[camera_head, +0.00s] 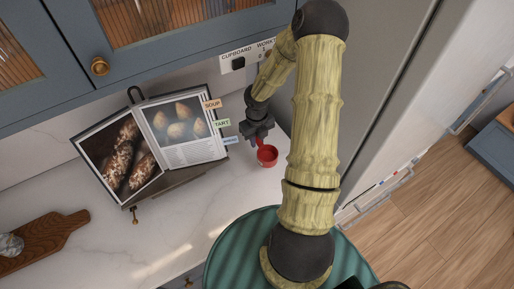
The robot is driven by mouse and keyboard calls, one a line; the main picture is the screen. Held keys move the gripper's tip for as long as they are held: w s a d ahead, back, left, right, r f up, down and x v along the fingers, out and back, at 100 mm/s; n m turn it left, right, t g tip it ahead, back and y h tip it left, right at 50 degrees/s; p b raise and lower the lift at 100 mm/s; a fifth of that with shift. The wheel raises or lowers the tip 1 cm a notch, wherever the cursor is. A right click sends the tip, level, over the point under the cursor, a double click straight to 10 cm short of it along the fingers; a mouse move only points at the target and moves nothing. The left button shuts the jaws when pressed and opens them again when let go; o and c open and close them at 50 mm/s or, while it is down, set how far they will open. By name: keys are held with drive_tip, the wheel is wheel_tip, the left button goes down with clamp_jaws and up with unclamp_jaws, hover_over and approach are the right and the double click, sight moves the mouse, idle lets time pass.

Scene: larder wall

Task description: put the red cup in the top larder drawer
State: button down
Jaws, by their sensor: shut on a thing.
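The red cup (267,156) is over the right end of the white counter, just right of the open cookbook. My gripper (258,141) is at the cup's upper left edge, shut on it, with the fingers pointing down. The cup's open top faces up toward the camera. I cannot tell whether its base touches the counter. No larder drawer can be made out for certain in this view.
An open cookbook (183,126) on a stand leans left of my gripper, its coloured tabs close by. Blue cupboards (190,15) hang above. A wooden board (45,243) lies at the lower left. A tall grey panel (385,60) stands right of my arm.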

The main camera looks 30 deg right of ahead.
drive_tip(key=shift+r, duration=1.2)
drive_tip(key=shift+f, duration=0.1)
